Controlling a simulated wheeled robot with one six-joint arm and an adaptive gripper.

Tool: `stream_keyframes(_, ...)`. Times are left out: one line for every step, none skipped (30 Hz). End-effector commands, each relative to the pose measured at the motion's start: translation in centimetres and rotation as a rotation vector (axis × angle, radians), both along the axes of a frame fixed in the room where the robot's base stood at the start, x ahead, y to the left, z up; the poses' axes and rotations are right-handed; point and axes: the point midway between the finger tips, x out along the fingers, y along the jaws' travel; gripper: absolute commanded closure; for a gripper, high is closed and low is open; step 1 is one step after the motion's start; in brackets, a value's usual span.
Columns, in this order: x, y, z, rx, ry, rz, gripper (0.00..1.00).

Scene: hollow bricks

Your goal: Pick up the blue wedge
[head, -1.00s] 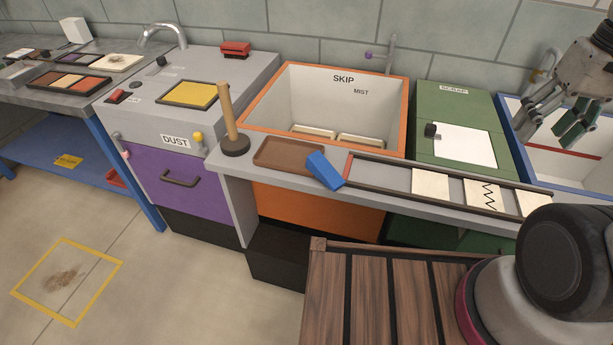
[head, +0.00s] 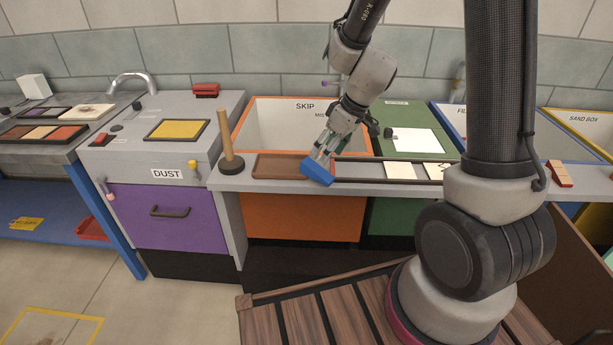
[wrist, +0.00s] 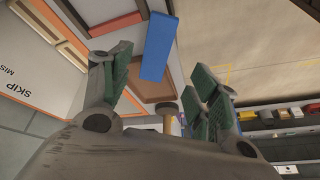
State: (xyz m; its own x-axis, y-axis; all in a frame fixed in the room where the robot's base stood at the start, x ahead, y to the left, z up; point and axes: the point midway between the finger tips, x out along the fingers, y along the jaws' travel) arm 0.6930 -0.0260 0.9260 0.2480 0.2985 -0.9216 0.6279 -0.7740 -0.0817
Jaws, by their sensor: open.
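The blue wedge (head: 316,174) lies on the grey ledge beside the brown tray, at the left end of the dark-railed track. In the wrist view the blue wedge (wrist: 158,47) shows beyond the fingertips, in line with the space between them. My gripper (head: 322,155) is just above and behind the wedge in the head view, partly overlapping it. In the wrist view my gripper (wrist: 160,82) has its green-padded fingers spread apart with nothing between them. I cannot tell whether a finger touches the wedge.
The brown tray (head: 262,166) and a plunger-like tool with a wooden handle (head: 227,145) stand to the left on the ledge. The orange-rimmed SKIP bin (head: 245,119) is behind. Pale tiles (head: 399,171) lie on the track to the right.

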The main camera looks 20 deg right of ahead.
Motion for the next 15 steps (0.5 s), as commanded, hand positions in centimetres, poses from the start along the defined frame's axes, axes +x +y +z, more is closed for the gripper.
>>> stream_keyframes(0.1,0.0,-0.1,-0.007,-0.009,0.018,0.39)
stream_keyframes(0.1,0.0,-0.2,-0.01,-0.012,0.028,0.39)
stream_keyframes(0.2,0.1,-0.5,-0.011,-0.012,0.036,0.39)
stream_keyframes(0.3,0.2,-0.8,-0.012,-0.012,0.041,0.39)
stream_keyframes(0.3,0.3,-1.2,-0.013,-0.012,0.043,0.39)
stream_keyframes(0.5,0.5,-1.6,-0.012,-0.012,0.042,0.39)
stream_keyframes(0.6,0.6,-2.0,-0.012,-0.012,0.042,0.39)
stream_keyframes(0.7,0.7,-2.3,-0.013,-0.011,0.042,0.39)
stream_keyframes(0.9,0.8,-2.7,-0.012,-0.011,0.04,0.39)
stream_keyframes(1.0,0.9,-3.1,-0.013,-0.011,0.041,0.39)
stream_keyframes(1.3,1.1,-3.4,-0.013,-0.011,0.041,0.39)
stream_keyframes(1.6,1.2,-3.9,-0.013,-0.011,0.04,0.39)
stream_keyframes(1.8,1.3,-4.4,-0.013,-0.011,0.041,0.39)
stream_keyframes(2.1,1.5,-4.8,-0.013,-0.011,0.04,0.39)
stream_keyframes(2.4,1.7,-5.4,-0.013,-0.011,0.04,0.39)
